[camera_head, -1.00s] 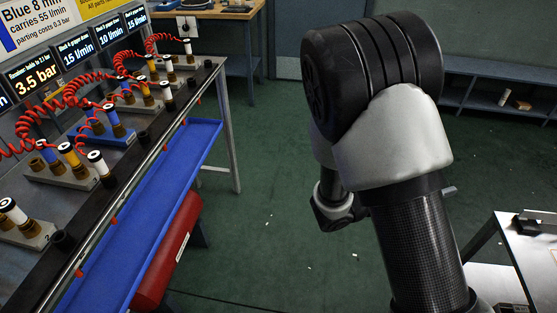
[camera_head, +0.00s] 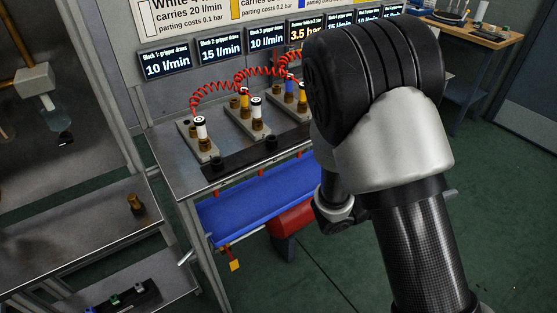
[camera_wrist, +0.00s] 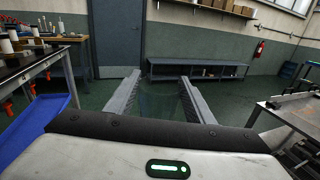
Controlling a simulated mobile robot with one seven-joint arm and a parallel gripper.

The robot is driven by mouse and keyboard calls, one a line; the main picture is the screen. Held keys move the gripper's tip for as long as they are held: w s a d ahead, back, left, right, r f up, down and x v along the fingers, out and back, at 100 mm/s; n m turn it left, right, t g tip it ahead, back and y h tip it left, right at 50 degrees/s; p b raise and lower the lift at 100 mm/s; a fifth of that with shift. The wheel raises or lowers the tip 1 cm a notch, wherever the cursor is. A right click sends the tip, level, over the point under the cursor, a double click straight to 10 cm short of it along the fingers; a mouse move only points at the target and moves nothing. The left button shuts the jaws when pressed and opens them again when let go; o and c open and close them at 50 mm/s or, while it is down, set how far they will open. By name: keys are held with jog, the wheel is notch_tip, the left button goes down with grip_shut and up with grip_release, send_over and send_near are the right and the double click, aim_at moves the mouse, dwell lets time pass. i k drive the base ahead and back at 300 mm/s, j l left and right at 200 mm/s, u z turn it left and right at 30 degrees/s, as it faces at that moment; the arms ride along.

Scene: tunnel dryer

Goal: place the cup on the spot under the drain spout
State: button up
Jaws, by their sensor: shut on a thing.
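My gripper (camera_wrist: 159,98) shows in the wrist view, its two fingers apart with a faint, clear, see-through thing between them, apparently the cup (camera_wrist: 158,103). It is held clear of any surface, with the floor and far wall showing through it. The head view does not show the gripper or the cup; my arm fills its right part. At the head view's far left, a pale grey fitting (camera_head: 35,80) has a clear bowl below it and a dark tip, which may be the drain spout (camera_head: 65,138). I cannot make out a marked spot under it.
A metal shelf (camera_head: 90,225) at the left bears a small brass fitting (camera_head: 135,204). Beside it stands a bench with blocks, red coiled hoses and a blue tray (camera_head: 255,205) below. In the wrist view, a low grey bench (camera_wrist: 197,66) stands by the wall, with open floor before it.

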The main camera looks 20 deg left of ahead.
aim_at(106, 197)
jog(key=u, duration=1.5)
jog(key=i+l+u, duration=0.15)
jog(key=i+u, duration=0.15)
jog(key=i+l+u, duration=0.2)
jog(key=i+u, duration=0.15)
jog(key=i+l, duration=0.15)
jog(key=i, duration=0.1)
